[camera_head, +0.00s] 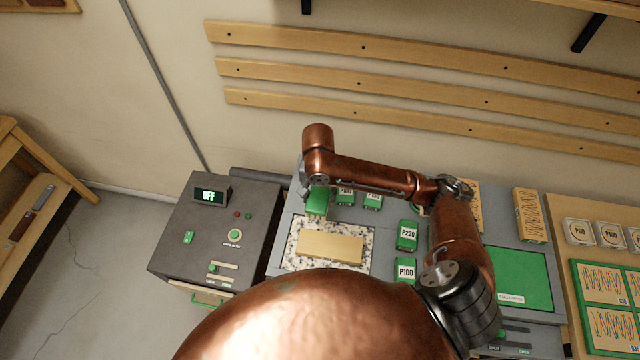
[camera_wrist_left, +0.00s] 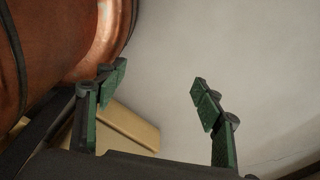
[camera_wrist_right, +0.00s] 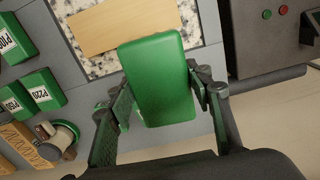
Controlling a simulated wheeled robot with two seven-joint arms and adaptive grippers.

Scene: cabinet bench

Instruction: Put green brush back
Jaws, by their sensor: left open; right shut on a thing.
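My right gripper (camera_wrist_right: 166,95) is shut on the green brush (camera_wrist_right: 158,72), a plain green block with rounded edges in the right wrist view. In the head view the brush (camera_head: 316,203) is at the back left of the bench, just behind the speckled slab, below my right wrist. I cannot tell whether it touches the bench. My left gripper (camera_wrist_left: 158,92) is open and empty in the left wrist view, away from the brush; the head view does not show it.
A wooden board (camera_head: 331,246) lies on the speckled slab (camera_head: 296,262). A dark control box (camera_head: 208,262) reading OFF stands left. A green mat (camera_head: 524,279) lies right.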

